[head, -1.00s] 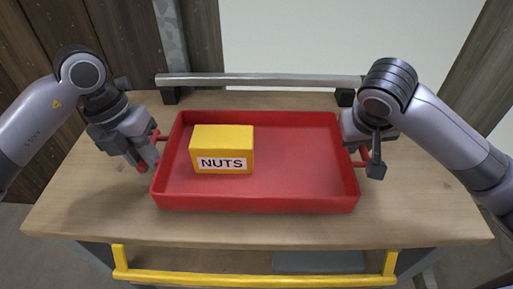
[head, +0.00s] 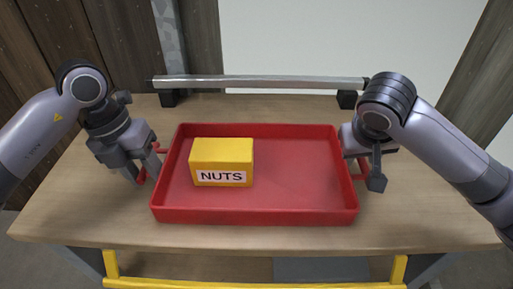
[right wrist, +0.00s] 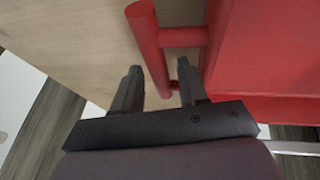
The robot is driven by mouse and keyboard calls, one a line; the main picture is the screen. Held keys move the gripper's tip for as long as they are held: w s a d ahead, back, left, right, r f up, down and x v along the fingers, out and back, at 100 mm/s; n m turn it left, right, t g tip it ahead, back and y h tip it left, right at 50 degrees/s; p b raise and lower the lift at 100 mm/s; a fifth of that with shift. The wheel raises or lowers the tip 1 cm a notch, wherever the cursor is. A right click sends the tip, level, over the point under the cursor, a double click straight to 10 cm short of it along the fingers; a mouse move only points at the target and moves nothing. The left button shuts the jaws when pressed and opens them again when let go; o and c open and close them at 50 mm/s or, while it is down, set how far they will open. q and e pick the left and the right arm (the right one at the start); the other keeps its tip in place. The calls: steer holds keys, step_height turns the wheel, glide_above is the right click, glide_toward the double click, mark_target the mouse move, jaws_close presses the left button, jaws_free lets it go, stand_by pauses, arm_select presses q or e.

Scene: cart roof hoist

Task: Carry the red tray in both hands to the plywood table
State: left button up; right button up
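The red tray (head: 257,216) lies level over the light wood table top (head: 60,210), near its middle, and seems to rest on it. A yellow box marked NUTS (head: 222,163) stands in the tray's left half. My left gripper (head: 143,178) is at the tray's left handle, its two fingers spread on either side of it. My right gripper (head: 362,168) is at the right handle. In the right wrist view its fingers (right wrist: 160,68) are apart, with the red handle bar (right wrist: 150,40) between and beyond them, apparently with gaps.
A metal rail (head: 260,83) on black blocks runs along the back of the wood top. A yellow bar (head: 250,284) runs below its front edge. A pale panel stands behind, with dark wood boards (head: 110,40) to the left. Wood is bare on both sides of the tray.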

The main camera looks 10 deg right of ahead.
steer(key=shift+a, duration=0.1)
steer(key=shift+v, duration=0.9)
arm_select(q)
step_height(320, 180, up, 12)
steer(key=a, duration=0.2)
steer(key=shift+w+a+f, duration=0.15)
arm_select(e)
steer(key=v, duration=1)
steer(key=shift+r, duration=0.1)
